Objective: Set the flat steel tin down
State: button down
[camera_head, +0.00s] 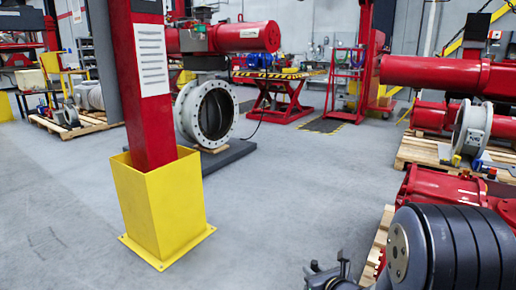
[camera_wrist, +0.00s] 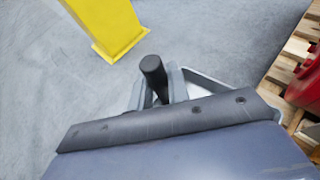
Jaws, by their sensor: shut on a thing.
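My gripper (camera_wrist: 160,88) is seen from behind in the wrist view, over the grey floor. Its grey fingers are closed around a dark, round-ended cylinder (camera_wrist: 154,69), which points away from the camera. I cannot make out a flat steel tin in either view; the parts beyond and below the fingers are largely hidden. In the head view only part of my gripper (camera_head: 335,274) shows at the bottom edge, and what it holds cannot be told there.
A yellow post base (camera_head: 160,212) stands on the floor; its foot shows in the wrist view (camera_wrist: 110,28). A wooden pallet (camera_wrist: 296,50) bearing red parts lies at right. A large flanged valve (camera_head: 207,112) stands farther back. Bare grey floor (camera_head: 275,210) lies between.

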notch_tip(320, 180, up, 34)
jog(key=p, duration=3.3)
jog(key=shift+p, duration=0.3)
